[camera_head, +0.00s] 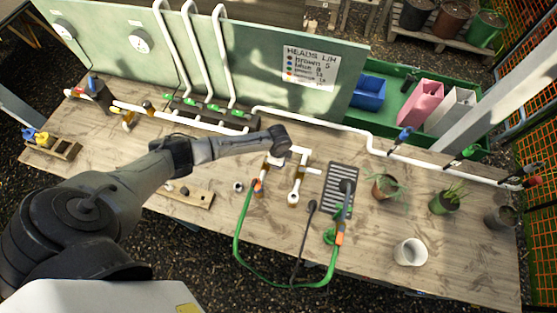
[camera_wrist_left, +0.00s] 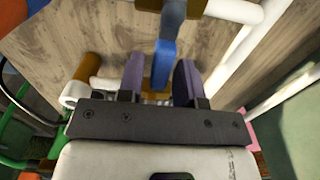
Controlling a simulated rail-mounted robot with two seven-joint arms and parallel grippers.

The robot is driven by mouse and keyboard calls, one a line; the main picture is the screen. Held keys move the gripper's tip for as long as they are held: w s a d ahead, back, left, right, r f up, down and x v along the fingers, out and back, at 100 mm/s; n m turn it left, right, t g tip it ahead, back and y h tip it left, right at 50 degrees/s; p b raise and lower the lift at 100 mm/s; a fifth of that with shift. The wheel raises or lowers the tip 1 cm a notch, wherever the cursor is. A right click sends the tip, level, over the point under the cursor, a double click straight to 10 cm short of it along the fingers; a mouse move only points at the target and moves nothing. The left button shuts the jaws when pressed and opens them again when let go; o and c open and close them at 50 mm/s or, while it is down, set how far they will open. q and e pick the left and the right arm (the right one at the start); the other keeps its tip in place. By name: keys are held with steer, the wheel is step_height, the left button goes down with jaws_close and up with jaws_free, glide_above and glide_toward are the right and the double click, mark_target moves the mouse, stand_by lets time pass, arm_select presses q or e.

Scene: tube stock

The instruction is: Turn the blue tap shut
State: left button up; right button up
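A blue tap lever (camera_wrist_left: 165,50) stands between the two fingers of my left gripper (camera_wrist_left: 160,80) in the left wrist view. The fingers are open, one on each side of the lever, with a small gap visible on both sides. In the head view my left arm reaches over the bench to white pipework (camera_head: 300,160). There, the gripper's fingers and this lever are hidden beneath my wrist. My right gripper is not in view.
A green hose (camera_head: 238,235) loops over the bench front. A black grate (camera_head: 341,185), potted plants (camera_head: 447,200) and a white cup (camera_head: 410,251) stand to the right. A green backboard (camera_head: 260,60) with white pipes rises behind. A wooden board (camera_head: 190,195) lies near my arm.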

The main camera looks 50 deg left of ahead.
arm_select(q)
steer(key=shift+o, duration=0.9)
step_height(320, 180, up, 14)
steer(key=shift+b, duration=0.35)
steer(key=shift+f, duration=0.1)
